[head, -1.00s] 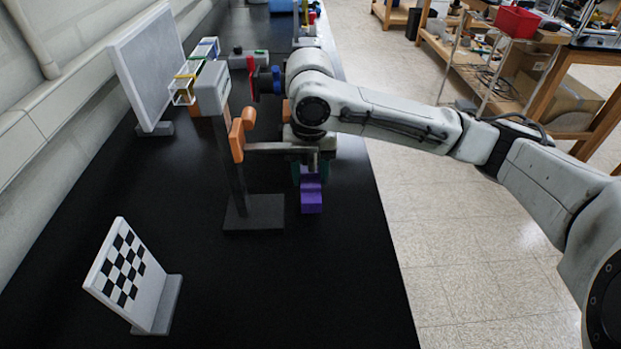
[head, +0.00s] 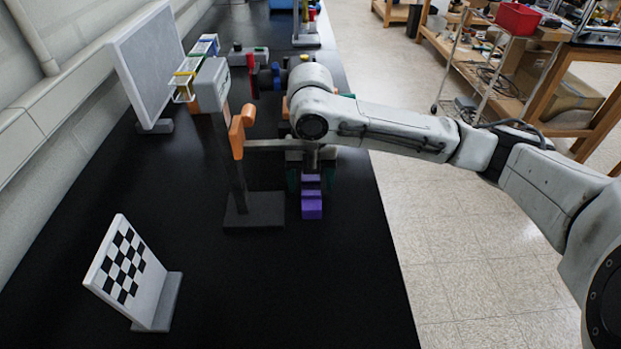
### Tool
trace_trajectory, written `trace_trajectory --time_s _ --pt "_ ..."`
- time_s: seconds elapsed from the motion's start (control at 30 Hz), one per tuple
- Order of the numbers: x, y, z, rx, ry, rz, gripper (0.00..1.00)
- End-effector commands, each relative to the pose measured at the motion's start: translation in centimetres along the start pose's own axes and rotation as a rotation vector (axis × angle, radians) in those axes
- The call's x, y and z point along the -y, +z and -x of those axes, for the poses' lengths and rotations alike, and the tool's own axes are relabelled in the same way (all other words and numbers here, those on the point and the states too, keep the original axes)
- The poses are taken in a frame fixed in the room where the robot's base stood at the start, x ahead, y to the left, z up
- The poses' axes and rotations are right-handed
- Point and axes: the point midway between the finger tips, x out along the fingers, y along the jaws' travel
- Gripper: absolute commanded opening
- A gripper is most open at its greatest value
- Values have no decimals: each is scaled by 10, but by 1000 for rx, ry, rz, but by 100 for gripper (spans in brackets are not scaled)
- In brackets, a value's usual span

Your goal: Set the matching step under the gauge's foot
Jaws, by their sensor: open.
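The gauge stands on a dark base plate (head: 252,210), with a dark upright column, a grey head (head: 211,85) and an orange slider (head: 239,131). A thin grey bar (head: 275,144) runs right from the slider toward my wrist; its far end is hidden, so I cannot make out the foot. A purple stepped block (head: 312,205) stands on the black bench to the right of the base plate, apart from it. My gripper (head: 311,181) points down over the block's far part, open, with a dark green finger on either side. Finger contact cannot be told.
A checkerboard panel (head: 127,262) stands at the front left, a grey panel (head: 150,65) at the back left. Coloured frames (head: 188,80) and other parts crowd the bench behind the gauge. The black bench (head: 290,290) is clear in front; its right edge is close to my gripper.

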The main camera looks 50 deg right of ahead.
Motion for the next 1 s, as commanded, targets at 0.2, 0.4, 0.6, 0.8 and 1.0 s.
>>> trace_trajectory --time_s 0.2,0.4,0.6,0.8,1.0 --pt "0 0 8 1 1 1 72" --pt "0 1 42 3 1 1 72" --pt "0 1 83 3 1 0 72" --pt "-1 0 112 1 1 1 72" --pt "0 0 123 0 0 0 72"
